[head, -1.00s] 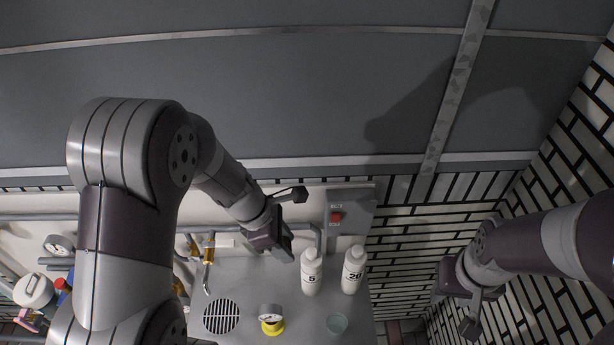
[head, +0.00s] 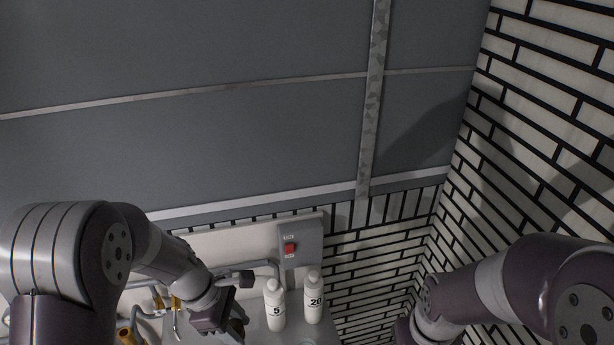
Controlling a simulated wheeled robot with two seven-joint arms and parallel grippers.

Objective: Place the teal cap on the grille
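A thin pale rim at the bottom edge of the head view, below the two bottles, looks like the top of the teal cap (head: 307,342); the rest is cut off. The grille is out of view below the frame. My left gripper (head: 244,306) is over the worktop, left of the bottle marked 5, its two fingers spread apart with nothing seen held.
White bottles marked 5 (head: 275,306) and 20 (head: 314,298) stand upright on the grey worktop (head: 262,333). Behind them is a panel with a red switch (head: 289,247). Brass-coloured fittings (head: 174,303) lie left of my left gripper. A tiled wall (head: 545,130) closes the right side.

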